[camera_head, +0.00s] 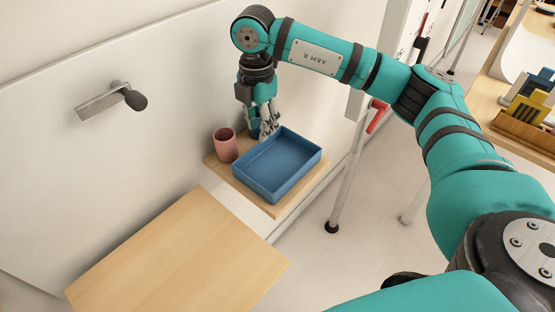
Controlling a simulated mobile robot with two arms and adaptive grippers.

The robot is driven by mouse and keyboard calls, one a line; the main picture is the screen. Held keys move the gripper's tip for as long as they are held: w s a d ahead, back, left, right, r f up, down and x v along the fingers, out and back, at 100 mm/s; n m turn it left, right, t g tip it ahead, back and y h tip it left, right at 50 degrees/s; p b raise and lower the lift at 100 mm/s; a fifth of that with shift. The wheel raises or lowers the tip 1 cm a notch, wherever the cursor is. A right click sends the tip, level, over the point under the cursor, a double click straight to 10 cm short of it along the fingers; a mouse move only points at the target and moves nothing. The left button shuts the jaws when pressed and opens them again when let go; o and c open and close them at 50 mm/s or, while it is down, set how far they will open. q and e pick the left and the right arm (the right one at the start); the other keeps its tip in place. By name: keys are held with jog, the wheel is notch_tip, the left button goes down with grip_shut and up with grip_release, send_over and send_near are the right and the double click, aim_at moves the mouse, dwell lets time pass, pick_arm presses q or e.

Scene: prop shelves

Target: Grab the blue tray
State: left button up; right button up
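The blue tray (276,187) is a shallow rectangular box, empty inside, standing on a small wooden shelf (222,173) against the white wall. My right gripper (267,134) reaches down from above at the tray's far left corner, fingers pointing down. Its fingertips are close to the tray's rim; I cannot tell whether they touch it or how far apart they are. My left gripper is not in this view.
A pink cup (225,146) stands just left of the tray, near my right gripper. A larger bare wooden board (180,255) lies in front. A dark-knobbed wall fixture (110,100) sticks out at upper left. A white post with a red handle (377,115) stands right of the shelf.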

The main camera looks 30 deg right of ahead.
aim_at(258, 144)
jog(key=shift+f, duration=0.75)
jog(key=f, duration=0.1)
jog(key=f+p, duration=0.1)
jog(key=f, duration=0.2)
jog(key=shift+w+a+p, duration=0.25)
jog(key=shift+w+p, duration=0.05)
jog(key=shift+p, duration=0.1)
jog(key=shift+f, duration=0.65)
grip_shut()
